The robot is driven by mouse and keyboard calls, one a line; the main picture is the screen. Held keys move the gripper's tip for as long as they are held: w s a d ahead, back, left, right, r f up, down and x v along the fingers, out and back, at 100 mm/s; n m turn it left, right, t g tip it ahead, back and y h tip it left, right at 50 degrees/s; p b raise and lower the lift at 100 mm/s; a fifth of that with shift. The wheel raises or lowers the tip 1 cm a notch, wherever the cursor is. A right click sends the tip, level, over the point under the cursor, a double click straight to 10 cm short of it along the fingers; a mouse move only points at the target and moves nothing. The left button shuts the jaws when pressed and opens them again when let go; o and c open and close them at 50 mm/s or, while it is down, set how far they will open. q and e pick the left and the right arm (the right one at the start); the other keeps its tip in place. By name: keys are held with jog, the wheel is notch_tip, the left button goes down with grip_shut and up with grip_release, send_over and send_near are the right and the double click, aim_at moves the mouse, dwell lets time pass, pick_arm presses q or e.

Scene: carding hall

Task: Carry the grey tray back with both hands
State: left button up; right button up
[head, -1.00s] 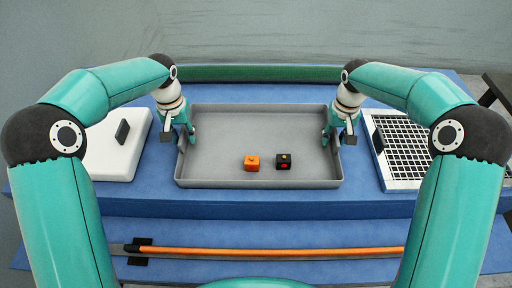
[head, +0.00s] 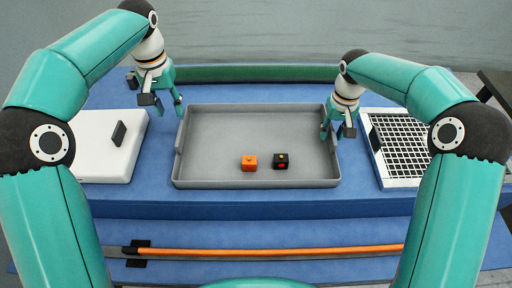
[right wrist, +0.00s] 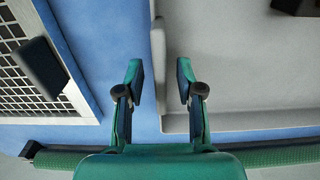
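The grey tray (head: 220,140) lies flat on the blue bench. On its floor sit an orange block (head: 249,162) and a black block (head: 281,161) with a red spot and a yellow top mark. My left gripper (head: 165,99) is open and empty, raised above the bench by the tray's far left corner, apart from the tray. My right gripper (head: 337,134) is at the tray's right wall. In the right wrist view its fingers (right wrist: 160,80) are spread, with the wall (right wrist: 158,60) between them and gaps showing.
A white box (head: 100,160) with a dark handle stands left of the tray. A black-and-white grid plate (head: 405,150) stands close on the right. A green roller (head: 258,73) runs along the back. An orange rod (head: 280,252) lies along the front ledge.

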notch_tip(320, 180, up, 10)
jog(key=shift+f, duration=0.1)
dwell(0.6)
